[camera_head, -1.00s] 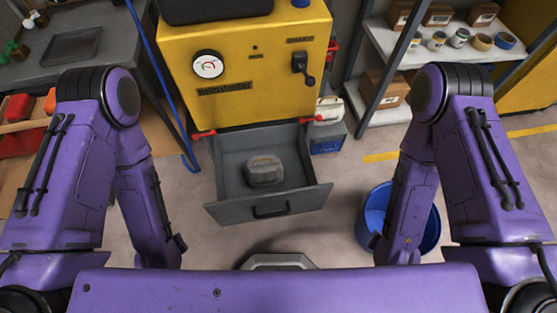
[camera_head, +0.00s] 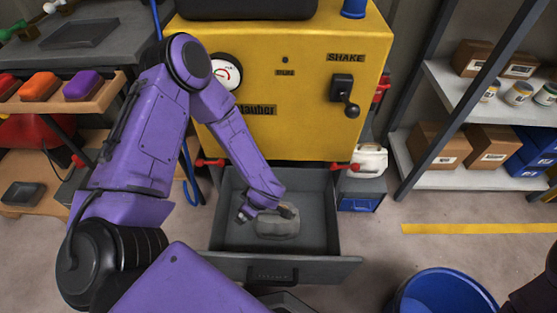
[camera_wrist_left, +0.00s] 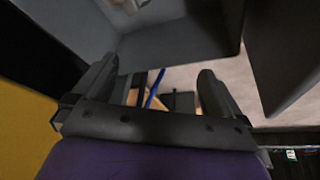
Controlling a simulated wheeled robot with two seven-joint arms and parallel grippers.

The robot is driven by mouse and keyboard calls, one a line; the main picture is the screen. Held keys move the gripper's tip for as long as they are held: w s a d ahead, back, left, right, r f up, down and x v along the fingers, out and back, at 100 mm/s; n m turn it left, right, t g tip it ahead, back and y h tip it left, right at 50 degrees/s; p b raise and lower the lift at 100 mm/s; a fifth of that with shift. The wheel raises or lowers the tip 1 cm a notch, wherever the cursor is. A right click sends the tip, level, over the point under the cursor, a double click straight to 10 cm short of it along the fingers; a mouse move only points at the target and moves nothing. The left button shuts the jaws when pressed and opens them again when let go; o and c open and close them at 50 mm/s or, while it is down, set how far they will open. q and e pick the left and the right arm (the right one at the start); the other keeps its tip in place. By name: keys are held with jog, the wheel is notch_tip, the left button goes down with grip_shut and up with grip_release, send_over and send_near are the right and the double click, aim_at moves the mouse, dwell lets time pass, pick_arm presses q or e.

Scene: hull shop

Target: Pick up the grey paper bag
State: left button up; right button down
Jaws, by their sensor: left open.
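The grey paper bag (camera_head: 278,224) is a small lumpy grey shape on the floor of the open grey drawer (camera_head: 318,266), under the yellow machine. My left gripper (camera_head: 262,211) reaches down over the drawer at the bag's upper left and covers part of it. Whether it touches the bag cannot be told. In the left wrist view the two fingers (camera_wrist_left: 157,82) are spread apart with nothing between them. The bag is not clearly seen in that view. My right gripper is out of view.
The yellow machine (camera_head: 310,75) with a gauge and lever stands right behind the drawer. A blue bucket (camera_head: 440,290) is on the floor at the lower right. A shelf (camera_head: 460,179) with boxes stands at the right. A bench with coloured blocks is at the left.

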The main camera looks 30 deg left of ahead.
aim_at(276, 212)
pick_arm(q)
jog(key=w+d+f+n+h+b, duration=0.1)
jog(key=w+n+b, duration=0.1)
jog(key=w, duration=0.1)
jog(key=w+d+f+n+h+b, duration=0.1)
jog(key=w+f+n+h+b, duration=0.1)
jog(key=w+b, duration=0.1)
jog(key=w+d+f+n+h+b, duration=0.1)
jog(key=w+f+n+b, duration=0.1)
jog(key=w, duration=0.1)
jog(key=shift+w+d, duration=0.1)
jog(key=shift+d, duration=0.1)
jog(key=shift+w+f+h+b, duration=0.15)
jog(key=shift+h+b, duration=0.15)
jog(key=shift+b, duration=0.1)
notch_tip(276, 212, down, 10)
jog(key=b, duration=0.5)
jog(key=shift+w+a+b, duration=0.1)
jog(key=shift+a+b, duration=0.05)
jog(key=shift+b, duration=0.15)
jog(key=shift+r, duration=0.2)
grip_shut()
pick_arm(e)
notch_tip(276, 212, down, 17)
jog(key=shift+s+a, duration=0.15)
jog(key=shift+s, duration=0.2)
